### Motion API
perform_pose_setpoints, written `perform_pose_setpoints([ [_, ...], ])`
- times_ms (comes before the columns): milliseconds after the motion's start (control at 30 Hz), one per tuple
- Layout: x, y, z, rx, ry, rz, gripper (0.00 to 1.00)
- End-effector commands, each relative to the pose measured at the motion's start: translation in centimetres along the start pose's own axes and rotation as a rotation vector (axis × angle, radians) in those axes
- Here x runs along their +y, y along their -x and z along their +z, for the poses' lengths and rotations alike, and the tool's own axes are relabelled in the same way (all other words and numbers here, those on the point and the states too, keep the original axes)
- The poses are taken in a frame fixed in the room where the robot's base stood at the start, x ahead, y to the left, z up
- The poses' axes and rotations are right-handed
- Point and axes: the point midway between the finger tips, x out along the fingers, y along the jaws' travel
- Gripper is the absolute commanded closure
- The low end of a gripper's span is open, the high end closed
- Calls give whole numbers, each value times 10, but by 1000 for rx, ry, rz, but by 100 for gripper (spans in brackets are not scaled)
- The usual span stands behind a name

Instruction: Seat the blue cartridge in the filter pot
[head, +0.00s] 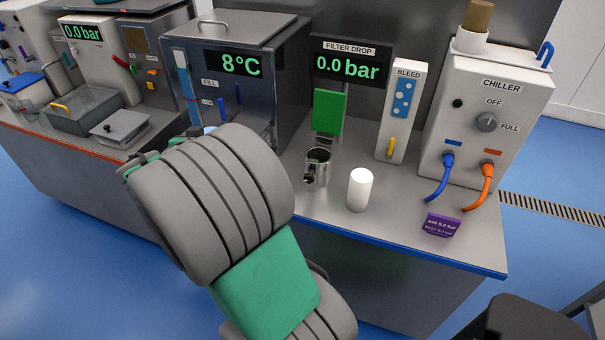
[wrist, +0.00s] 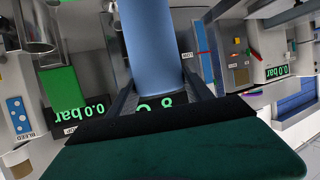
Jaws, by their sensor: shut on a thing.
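The blue cartridge (wrist: 152,40) is a plain blue cylinder between the two dark fingers of my gripper (wrist: 156,82) in the wrist view. My gripper is shut on it. In the head view my own grey and green arm hides most of the gripper and cartridge, left of the filter pot. The filter pot (head: 317,168) is a small metal cup, open at the top, on the bench below the FILTER DROP display. It also shows in the upper left of the wrist view (wrist: 36,28), apart from the cartridge.
A white cylinder (head: 360,190) stands just right of the pot. The bleed panel (head: 402,110) and chiller (head: 490,115) stand behind and right. A purple card (head: 441,225) lies near the bench's blue front edge (head: 430,254). A steel tank (head: 235,80) stands behind my arm.

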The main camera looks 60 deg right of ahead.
Motion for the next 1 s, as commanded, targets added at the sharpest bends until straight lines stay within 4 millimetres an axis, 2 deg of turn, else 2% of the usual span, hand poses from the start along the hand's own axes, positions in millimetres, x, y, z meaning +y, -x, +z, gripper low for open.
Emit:
perform_pose_setpoints([
  [33,35,-16,-19,1,-32,76,100],
  [167,122,-47,-51,-1,-103,247,100],
  [200,148,-53,-60,-1,-123,296,100],
  [300,209,-63,-76,-3,-169,402,100],
  [433,265,-67,-87,-6,-208,497,100],
  [533,287,-68,-90,-6,-224,534,100],
  [667,295,-72,-79,-11,-228,548,100],
  [1000,293,-109,13,-13,-224,546,100],
])
